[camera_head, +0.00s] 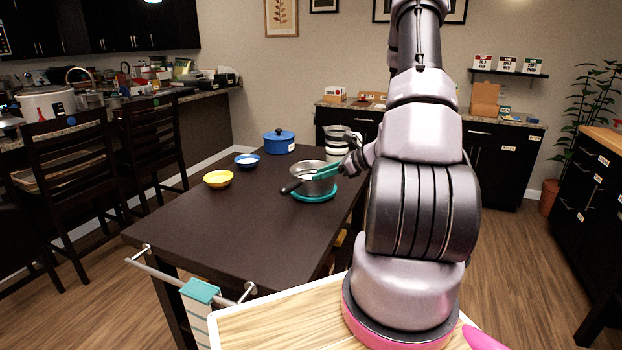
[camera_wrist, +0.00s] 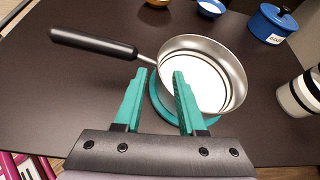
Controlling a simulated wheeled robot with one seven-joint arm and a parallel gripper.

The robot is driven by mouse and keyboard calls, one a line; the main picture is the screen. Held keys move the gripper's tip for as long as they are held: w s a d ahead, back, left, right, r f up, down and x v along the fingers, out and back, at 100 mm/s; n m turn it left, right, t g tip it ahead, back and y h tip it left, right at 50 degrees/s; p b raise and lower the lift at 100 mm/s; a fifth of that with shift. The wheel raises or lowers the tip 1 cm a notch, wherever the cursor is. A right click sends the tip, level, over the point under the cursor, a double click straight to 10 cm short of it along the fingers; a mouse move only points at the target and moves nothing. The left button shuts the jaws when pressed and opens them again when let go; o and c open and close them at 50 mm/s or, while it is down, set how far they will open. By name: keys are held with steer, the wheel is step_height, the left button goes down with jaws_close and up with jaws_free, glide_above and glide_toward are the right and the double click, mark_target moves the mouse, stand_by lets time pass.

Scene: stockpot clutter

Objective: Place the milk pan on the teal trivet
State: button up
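The milk pan (camera_head: 313,184) is a steel pan with a black handle, upright on the table's right side. It sits over the teal trivet (camera_head: 314,196), whose ring shows below it. In the wrist view the pan (camera_wrist: 233,82) has its handle (camera_wrist: 92,42) pointing left, and the trivet (camera_wrist: 157,116) shows past its near-left edge. The pan looks off-centre; I cannot tell if it rests fully flat. My gripper (camera_wrist: 162,72) has teal fingers, apart, one on each side of the pan's near wall by the handle. No firm grip shows.
A blue lidded pot (camera_head: 279,145), a blue bowl (camera_head: 247,161) and a yellow bowl (camera_head: 218,179) stand behind and left on the dark table (camera_head: 215,225). A striped canister (camera_wrist: 300,95) stands to the right of the pan. The table's front left is clear.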

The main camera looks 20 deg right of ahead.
steer(key=v, duration=0.6)
steer(key=s+a+r+n+g, duration=0.55)
steer(key=a+r+n, duration=0.55)
steer(key=a+r, duration=0.25)
steer(key=s+a+r+n+t+h, duration=0.1)
steer(key=s+r+n+t+h, duration=0.1)
steer(key=s+r+n, duration=0.3)
steer(key=s+a+r+n+t+h, duration=0.1)
steer(key=s+r+n+h, duration=0.3)
steer(key=s+r, duration=0.5)
steer(key=shift+s+a+r+n+t, duration=0.35)
steer(key=shift+a+n, duration=0.4)
steer(key=shift+n, duration=0.45)
